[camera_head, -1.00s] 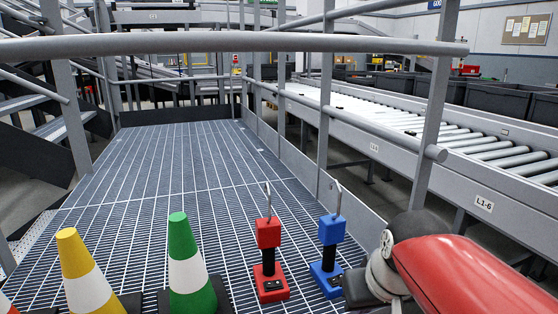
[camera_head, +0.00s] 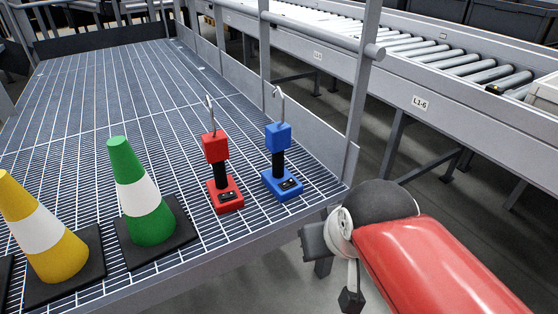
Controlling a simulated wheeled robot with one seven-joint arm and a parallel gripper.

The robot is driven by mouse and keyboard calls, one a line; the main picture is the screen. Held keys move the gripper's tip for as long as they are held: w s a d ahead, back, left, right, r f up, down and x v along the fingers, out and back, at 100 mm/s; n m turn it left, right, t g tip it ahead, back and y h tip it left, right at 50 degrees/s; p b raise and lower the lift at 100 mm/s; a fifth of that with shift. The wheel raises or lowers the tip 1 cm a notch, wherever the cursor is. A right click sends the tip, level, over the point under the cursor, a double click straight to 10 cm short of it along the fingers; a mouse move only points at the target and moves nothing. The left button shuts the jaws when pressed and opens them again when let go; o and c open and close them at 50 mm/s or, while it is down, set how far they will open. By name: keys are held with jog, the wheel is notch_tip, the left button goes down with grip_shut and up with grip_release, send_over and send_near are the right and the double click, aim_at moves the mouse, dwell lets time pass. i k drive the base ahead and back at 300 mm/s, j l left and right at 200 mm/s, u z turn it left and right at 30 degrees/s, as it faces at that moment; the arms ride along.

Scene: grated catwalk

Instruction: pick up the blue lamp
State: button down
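The blue lamp (camera_head: 279,162) stands upright on the grating near its right front corner. It has a blue base, a black middle, a blue block on top and a metal hook. A red lamp (camera_head: 217,172) of the same shape stands just left of it. My red arm is at the lower right. My gripper (camera_head: 350,299) seems to be the dark part hanging at the arm's end, below the grating's front edge and apart from the blue lamp. Its fingers cannot be made out.
A green and white cone (camera_head: 139,196) and a yellow and white cone (camera_head: 43,236) stand left of the lamps. A rail post (camera_head: 362,75) and kick plate edge the right side. A roller conveyor (camera_head: 430,95) runs beyond. The grating (camera_head: 120,95) behind the lamps is clear.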

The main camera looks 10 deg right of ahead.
aim_at(278, 135)
jog(key=u, duration=1.95)
jog(key=i+j+z, duration=0.1)
jog(key=z, duration=1.2)
jog(key=i+j+z, duration=0.15)
jog(key=z, duration=0.25)
jog(key=i+j+z, duration=0.1)
jog(key=j+z, duration=0.15)
jog(key=z, duration=0.2)
jog(key=i+j+z, duration=0.1)
jog(key=j+z, duration=0.15)
jog(key=z, duration=0.15)
